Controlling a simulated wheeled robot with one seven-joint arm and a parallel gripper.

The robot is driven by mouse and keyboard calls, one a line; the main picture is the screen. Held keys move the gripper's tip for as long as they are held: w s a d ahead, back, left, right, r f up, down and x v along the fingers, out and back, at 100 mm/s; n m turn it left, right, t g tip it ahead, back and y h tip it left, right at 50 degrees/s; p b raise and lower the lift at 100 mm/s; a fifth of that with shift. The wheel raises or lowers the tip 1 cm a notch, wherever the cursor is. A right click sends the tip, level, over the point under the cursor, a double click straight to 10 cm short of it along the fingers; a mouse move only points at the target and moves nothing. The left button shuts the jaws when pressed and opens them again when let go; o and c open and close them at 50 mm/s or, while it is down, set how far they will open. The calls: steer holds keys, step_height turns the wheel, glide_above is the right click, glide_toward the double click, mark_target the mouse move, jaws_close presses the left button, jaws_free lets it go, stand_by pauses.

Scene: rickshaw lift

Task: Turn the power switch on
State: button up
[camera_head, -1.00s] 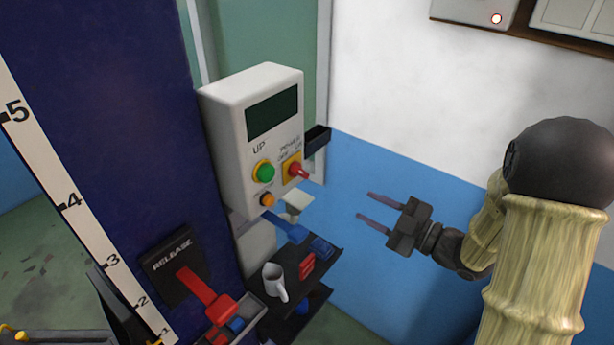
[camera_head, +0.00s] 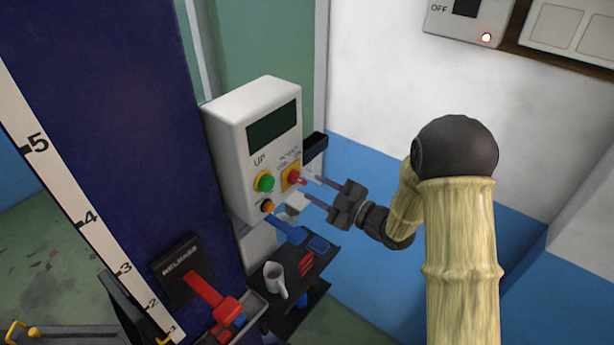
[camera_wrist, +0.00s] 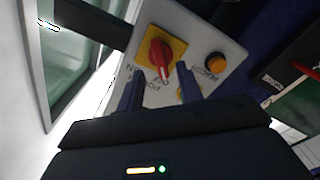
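The power switch (camera_head: 294,178) is a red knob on a yellow plate at the lower right of the white control box (camera_head: 228,150). The wrist view shows the red knob (camera_wrist: 160,54) and the lettering below it upside down; I cannot tell its setting for sure. My gripper (camera_head: 308,188) is open and empty, just to the right of the switch in the head view. In the wrist view my gripper's fingertips (camera_wrist: 160,72) are spread with the knob between and beyond them. I cannot tell whether they touch it.
A green button (camera_head: 265,182) and an orange button (camera_head: 267,206) sit beside the switch. Below is a dark shelf (camera_head: 318,262) with a white mug (camera_head: 275,280). A red RELEASE lever (camera_head: 215,300) is at lower left. The blue wall is close on the right.

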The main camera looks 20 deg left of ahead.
mark_target(303, 182)
steer(key=shift+p+x, duration=0.65)
steer(key=shift+x, duration=1.3)
jaws_close()
